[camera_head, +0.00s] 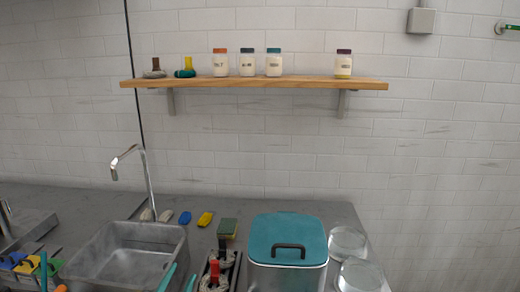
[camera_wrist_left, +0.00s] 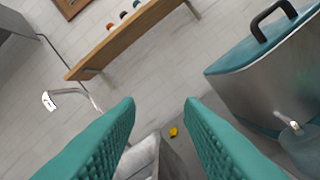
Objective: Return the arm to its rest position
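My left gripper (camera_head: 179,279) shows at the bottom edge of the head view as two teal fingertips, in front of the sink's right side. In the left wrist view its two ribbed teal fingers (camera_wrist_left: 160,103) stand apart, with nothing held between them. The gripper is open and empty. Most of my left arm is out of the head view. My right gripper is in neither view.
A metal sink (camera_head: 85,258) with a tall faucet (camera_head: 148,185) lies left. A teal-lidded metal bin (camera_head: 288,240) and glass jars (camera_head: 348,243) stand right. A rack with red-handled tools (camera_head: 215,272) is between. A wooden shelf (camera_head: 255,83) holds jars above.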

